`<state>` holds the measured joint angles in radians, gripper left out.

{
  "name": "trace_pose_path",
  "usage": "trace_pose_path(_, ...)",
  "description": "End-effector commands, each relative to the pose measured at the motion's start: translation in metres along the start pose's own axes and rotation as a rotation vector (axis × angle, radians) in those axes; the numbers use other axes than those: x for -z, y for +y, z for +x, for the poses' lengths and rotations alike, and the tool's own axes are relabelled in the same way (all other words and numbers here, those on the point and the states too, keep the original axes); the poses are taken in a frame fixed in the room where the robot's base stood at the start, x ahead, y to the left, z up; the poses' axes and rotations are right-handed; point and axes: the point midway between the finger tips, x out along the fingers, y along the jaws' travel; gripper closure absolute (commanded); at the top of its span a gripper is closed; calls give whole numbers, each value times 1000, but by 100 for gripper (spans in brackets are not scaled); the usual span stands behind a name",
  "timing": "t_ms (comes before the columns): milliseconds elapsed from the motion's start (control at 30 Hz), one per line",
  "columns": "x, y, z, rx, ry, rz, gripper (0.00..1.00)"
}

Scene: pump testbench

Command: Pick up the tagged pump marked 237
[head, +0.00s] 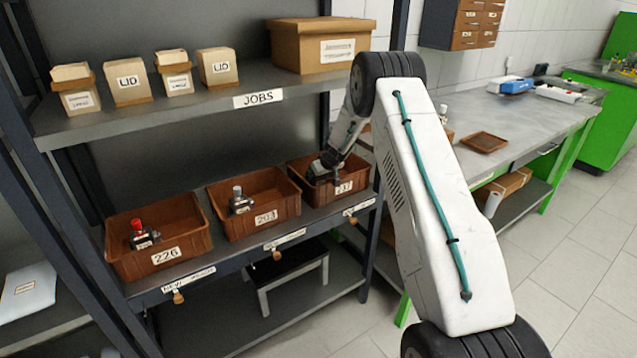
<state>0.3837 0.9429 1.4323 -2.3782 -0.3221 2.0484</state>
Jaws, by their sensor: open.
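The brown bin (365,179) at the right end of the middle shelf carries a tag (344,188) that seems to read 237. My gripper (322,172) reaches down into this bin, with its jaws open. The pump inside cannot be told apart from the dark gripper and is largely hidden by it. Whether the jaws are around the pump or just above it, I cannot tell.
A bin (285,209) tagged 203 holds a grey-topped pump (239,203). A bin (190,235) tagged 226 holds a red-topped pump (141,236). The upper shelf (215,101) with boxes overhangs behind. A workbench (530,122) with a brown tray (484,142) stands right.

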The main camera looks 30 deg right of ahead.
Motion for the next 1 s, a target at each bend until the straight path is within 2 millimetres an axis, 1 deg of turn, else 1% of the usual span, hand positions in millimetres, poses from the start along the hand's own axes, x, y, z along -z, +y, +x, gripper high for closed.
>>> trace_pose_path(133, 1, -1, 0, 0, 1, -1, 0)
trace_pose_path(167, 1, -1, 0, 0, 1, -1, 3)
trace_pose_path(200, 1, -1, 0, 0, 1, -1, 14)
trace_pose_path(267, 1, -1, 0, 0, 1, -1, 31)
trace_pose_path(300, 1, -1, 0, 0, 1, -1, 42)
trace_pose_path(367, 1, -1, 0, 0, 1, -1, 58)
trace_pose_path(400, 1, -1, 0, 0, 1, -1, 70)
trace_pose_path(433, 1, -1, 0, 0, 1, -1, 77)
trace_pose_path(667, 4, 0, -3, -2, 5, -2, 77)
trace_pose_path(767, 8, 0, -8, -2, 7, -4, 77)
trace_pose_path(867, 15, 0, -19, -3, 8, -5, 77)
trace_pose_path(1000, 29, 0, -41, -3, 9, -4, 77)
